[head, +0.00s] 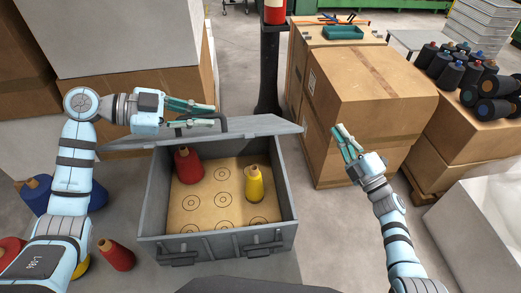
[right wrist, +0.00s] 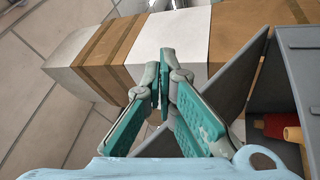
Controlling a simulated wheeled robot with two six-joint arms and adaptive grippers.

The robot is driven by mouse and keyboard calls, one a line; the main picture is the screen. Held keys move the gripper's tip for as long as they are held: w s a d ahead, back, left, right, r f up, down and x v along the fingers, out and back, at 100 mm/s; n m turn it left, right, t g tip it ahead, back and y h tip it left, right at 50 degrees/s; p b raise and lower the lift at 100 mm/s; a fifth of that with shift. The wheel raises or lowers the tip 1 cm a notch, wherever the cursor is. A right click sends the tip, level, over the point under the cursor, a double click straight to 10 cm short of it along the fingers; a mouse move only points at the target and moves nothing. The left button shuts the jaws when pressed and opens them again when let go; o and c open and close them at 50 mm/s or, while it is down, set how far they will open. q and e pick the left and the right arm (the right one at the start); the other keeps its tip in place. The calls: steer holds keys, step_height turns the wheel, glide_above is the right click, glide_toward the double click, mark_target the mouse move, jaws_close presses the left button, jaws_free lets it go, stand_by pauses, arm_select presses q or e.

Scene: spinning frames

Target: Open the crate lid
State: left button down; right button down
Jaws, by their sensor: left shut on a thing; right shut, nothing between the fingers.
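The grey crate (head: 218,243) stands on the floor. Its grey lid (head: 262,127) is swung up along the far edge, seen nearly edge-on, so the inside shows. My left gripper (head: 202,114) is shut on the lid's dark handle (head: 222,122) at the far side. My right gripper (head: 345,138) is shut and empty, to the right of the crate and apart from the lid; it also shows in the right wrist view (right wrist: 163,72). A red spool (head: 188,166) and a yellow spool (head: 254,186) stand on the crate's floor, which has printed rings.
Cardboard boxes (head: 372,85) stand behind and right of the crate, with dark spools (head: 446,74) on another box. A dark post (head: 269,70) rises behind the lid. A white bin (head: 485,225) is at right. Loose spools (head: 116,254) lie at left.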

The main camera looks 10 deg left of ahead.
steer(key=s+a+r+n+g+y, duration=0.5)
steer(key=a+n+g+y, duration=0.15)
steer(key=n, duration=0.55)
steer(key=s+a+f+n+g, duration=0.1)
steer(key=s+a+n+g, duration=0.1)
steer(key=s+n+g, duration=0.45)
steer(key=s+a+f+n+g, duration=0.2)
steer(key=s+n+g, duration=0.4)
steer(key=n+g, duration=0.1)
steer(key=w+a+r, duration=0.1)
steer(key=a+r, duration=0.4)
steer(key=a, duration=0.4)
steer(key=shift+w+a+r+y, duration=0.25)
steer(key=shift+w+y, duration=0.15)
steer(key=shift+y, duration=0.05)
